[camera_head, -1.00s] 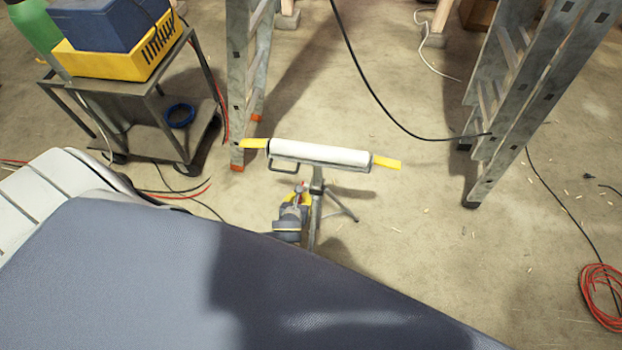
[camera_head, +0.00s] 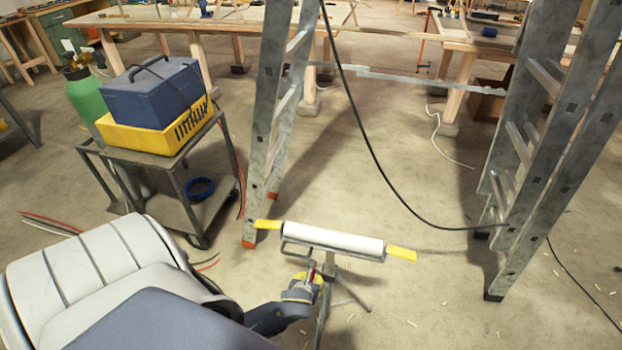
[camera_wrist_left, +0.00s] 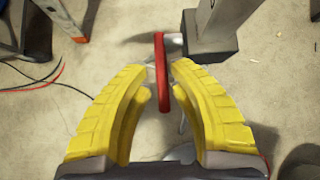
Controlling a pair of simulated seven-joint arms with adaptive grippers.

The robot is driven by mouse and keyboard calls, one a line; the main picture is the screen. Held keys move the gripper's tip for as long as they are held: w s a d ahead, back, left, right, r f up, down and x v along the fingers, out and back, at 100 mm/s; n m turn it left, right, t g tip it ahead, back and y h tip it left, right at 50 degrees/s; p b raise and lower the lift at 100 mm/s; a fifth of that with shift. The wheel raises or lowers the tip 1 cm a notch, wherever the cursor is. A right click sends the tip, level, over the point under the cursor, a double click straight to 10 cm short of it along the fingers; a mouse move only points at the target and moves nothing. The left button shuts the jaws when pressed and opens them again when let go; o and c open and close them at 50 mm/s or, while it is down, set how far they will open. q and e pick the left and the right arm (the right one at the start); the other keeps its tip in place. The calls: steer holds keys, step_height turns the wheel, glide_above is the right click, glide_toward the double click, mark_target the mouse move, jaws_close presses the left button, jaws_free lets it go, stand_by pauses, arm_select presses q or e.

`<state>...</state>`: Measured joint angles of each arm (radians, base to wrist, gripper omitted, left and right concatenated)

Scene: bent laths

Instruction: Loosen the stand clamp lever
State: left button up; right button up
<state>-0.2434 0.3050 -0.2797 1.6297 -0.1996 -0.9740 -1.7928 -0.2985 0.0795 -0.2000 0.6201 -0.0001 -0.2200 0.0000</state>
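The stand (camera_head: 327,285) is a grey tripod with a white roller (camera_head: 335,238) on top and yellow pieces at both ends. Its clamp lever is red and shows as a small upright bar (camera_head: 310,269) left of the post, under the roller. In the left wrist view the red lever (camera_wrist_left: 161,72) reaches between the yellow fingertips of my left gripper (camera_wrist_left: 160,68). The fingers are apart, with a gap visible on each side of the lever. In the head view my left gripper (camera_head: 316,274) is small and partly hidden by its own wrist. My right gripper is not in view.
Ladder legs (camera_head: 268,120) rise behind the stand and at the right (camera_head: 535,140). A black cable (camera_head: 385,180) hangs behind the stand. Bare floor lies to the stand's right.

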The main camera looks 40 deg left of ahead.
arm_select(q)
steer(key=shift+o, duration=1.2)
steer(key=shift+s+d+f, duration=0.1)
steer(key=shift+d+f, duration=0.05)
steer(key=shift+s+d, duration=0.15)
steer(key=shift+s, duration=0.05)
steer(key=v, duration=1.1)
steer(key=shift+r, duration=0.4)
steer(key=shift+s, duration=0.1)
